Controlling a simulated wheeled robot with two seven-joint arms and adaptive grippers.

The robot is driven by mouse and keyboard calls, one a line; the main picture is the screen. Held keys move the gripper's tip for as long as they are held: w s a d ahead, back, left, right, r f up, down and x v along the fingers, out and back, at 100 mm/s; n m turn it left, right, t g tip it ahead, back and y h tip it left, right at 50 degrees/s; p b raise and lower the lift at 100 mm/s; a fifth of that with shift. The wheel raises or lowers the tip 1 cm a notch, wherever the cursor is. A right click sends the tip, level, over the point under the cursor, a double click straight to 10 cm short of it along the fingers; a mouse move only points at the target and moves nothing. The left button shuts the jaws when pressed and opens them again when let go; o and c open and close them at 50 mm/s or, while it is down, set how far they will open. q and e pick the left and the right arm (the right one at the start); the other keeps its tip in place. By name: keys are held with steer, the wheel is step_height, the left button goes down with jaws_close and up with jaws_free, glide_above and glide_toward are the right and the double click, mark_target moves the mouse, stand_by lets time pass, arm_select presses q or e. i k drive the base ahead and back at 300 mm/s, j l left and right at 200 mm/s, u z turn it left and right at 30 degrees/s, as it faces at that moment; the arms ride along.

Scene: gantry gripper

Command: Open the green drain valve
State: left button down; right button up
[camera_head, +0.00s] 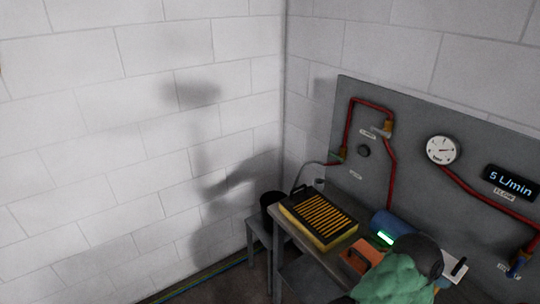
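The green drain valve (337,156) appears as a small green handle by a brass fitting at the lower left of the grey panel (405,135). It is small, and I cannot tell its handle position clearly. A thin grey hose (304,167) runs from this fitting down to the left towards a black bucket (270,208). Neither of my grippers shows in the head view, and nothing is seen touching the valve.
A bench below the panel holds a black and yellow ribbed case (318,218), an orange box (360,256) and a blue cylinder (391,223). A teal crumpled thing (398,280) with a dark rounded part fills the front. Red pipes, a gauge (442,150) and a display (510,183) are on the panel.

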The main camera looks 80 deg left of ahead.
mark_target(340, 160)
steer(key=u, duration=2.05)
